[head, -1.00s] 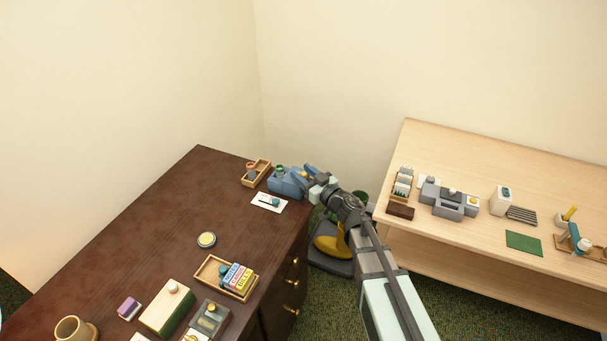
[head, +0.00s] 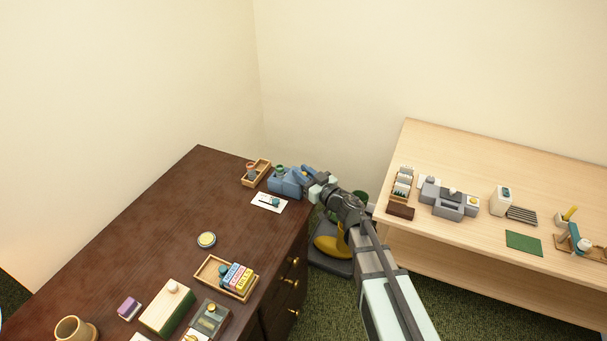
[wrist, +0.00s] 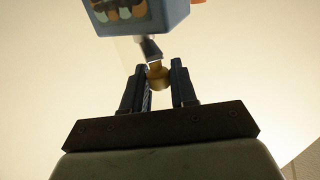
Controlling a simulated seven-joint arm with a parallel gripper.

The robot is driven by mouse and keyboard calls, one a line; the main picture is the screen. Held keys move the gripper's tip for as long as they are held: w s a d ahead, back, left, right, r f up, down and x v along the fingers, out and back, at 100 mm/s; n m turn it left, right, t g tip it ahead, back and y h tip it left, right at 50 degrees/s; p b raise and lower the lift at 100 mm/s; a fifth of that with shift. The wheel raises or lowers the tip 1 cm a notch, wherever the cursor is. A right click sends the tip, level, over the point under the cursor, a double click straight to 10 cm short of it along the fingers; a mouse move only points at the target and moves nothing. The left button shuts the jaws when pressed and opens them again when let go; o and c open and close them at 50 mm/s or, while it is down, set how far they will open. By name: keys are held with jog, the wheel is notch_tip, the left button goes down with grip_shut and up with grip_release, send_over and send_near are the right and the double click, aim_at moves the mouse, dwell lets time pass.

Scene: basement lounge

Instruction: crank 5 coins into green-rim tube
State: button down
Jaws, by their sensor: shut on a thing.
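A blue coin machine (head: 284,183) stands at the far right corner of the dark desk, and part of its blue body (wrist: 137,14) fills the top of the wrist view. A green-rimmed tube (head: 280,168) shows at its top left. My gripper (head: 318,184) is at the machine's right side. In the wrist view my gripper (wrist: 161,77) is shut on a small brass crank knob (wrist: 158,75), on a dark crank arm (wrist: 150,49) below the body. Several coloured discs (wrist: 120,11) show on the body's face. How many coins are in the tube cannot be told.
A wooden tray (head: 256,173) with small tubes stands left of the machine, and a white card (head: 269,202) lies in front. The desk's middle is mostly clear around a small round tin (head: 206,240). A light wood table (head: 480,170) stands at right.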

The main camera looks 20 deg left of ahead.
jog(key=shift+w, duration=0.1)
jog(key=shift+w+d+n+g+h, duration=0.1)
jog(key=shift+w+n+g+h, duration=0.55)
jog(key=shift+n+g, duration=2.15)
jog(key=shift+w+d+n+g+h, duration=0.1)
jog(key=shift+w+n+g+h, duration=0.2)
jog(key=shift+w+n+g, duration=2.3)
jog(key=shift+s+n+g+h, duration=0.45)
jog(key=shift+s+n+g, duration=0.7)
jog(key=shift+g, duration=3.35)
jog(key=shift+w+n+g, duration=0.2)
jog(key=shift+n+g, duration=0.1)
jog(key=shift+n, duration=0.15)
jog(key=c, duration=1)
grip_release()
jog(key=shift+w+d, duration=0.1)
jog(key=shift+w, duration=0.05)
jog(key=shift+v, duration=3.6)
